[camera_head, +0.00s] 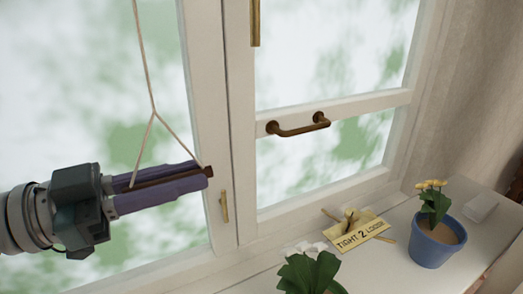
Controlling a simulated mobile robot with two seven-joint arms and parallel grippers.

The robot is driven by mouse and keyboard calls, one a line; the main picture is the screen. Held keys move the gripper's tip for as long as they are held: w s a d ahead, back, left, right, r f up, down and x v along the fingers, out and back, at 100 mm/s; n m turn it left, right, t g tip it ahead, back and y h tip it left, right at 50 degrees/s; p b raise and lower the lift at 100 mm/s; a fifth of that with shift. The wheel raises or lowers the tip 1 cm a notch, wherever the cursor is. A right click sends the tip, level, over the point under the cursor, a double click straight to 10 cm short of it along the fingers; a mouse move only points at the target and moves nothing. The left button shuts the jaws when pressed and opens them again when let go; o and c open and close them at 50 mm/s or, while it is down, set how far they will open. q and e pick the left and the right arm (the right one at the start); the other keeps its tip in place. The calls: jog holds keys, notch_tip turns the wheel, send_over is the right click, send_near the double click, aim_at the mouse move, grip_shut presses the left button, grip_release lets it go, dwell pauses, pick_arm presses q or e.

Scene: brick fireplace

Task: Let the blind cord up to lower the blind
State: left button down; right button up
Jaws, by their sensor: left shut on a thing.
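The thin tan blind cord (146,75) comes down from the top of the view in front of the left window pane. It splits into two strands that run down to a brown wooden bar (165,177). My left gripper (203,175) comes in from the left with purple fingers. It is shut on the bar, which lies lengthwise between the fingers, with its right end just showing at the tips. Both strands look fairly straight. The blind itself is out of view above. My right gripper is not in view.
A white window frame (240,130) with a brass handle (298,127) stands behind the gripper. On the sill to the right are a blue flowerpot (437,246), a yellow sign (357,233) reading "TIGHT 2 LOOSE", and a green plant (311,274). A curtain (485,90) hangs at the right.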

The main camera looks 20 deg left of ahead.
pick_arm(q)
notch_tip(320, 180, up, 26)
jog(key=p, duration=2.5)
jog(key=c, duration=0.8)
grip_release()
jog(key=shift+c, duration=0.2)
jog(key=b+v, duration=0.1)
jog(key=v, duration=0.9)
jog(key=shift+b, duration=0.3)
jog(key=shift+w+d+f, duration=0.1)
jog(key=shift+f, duration=0.05)
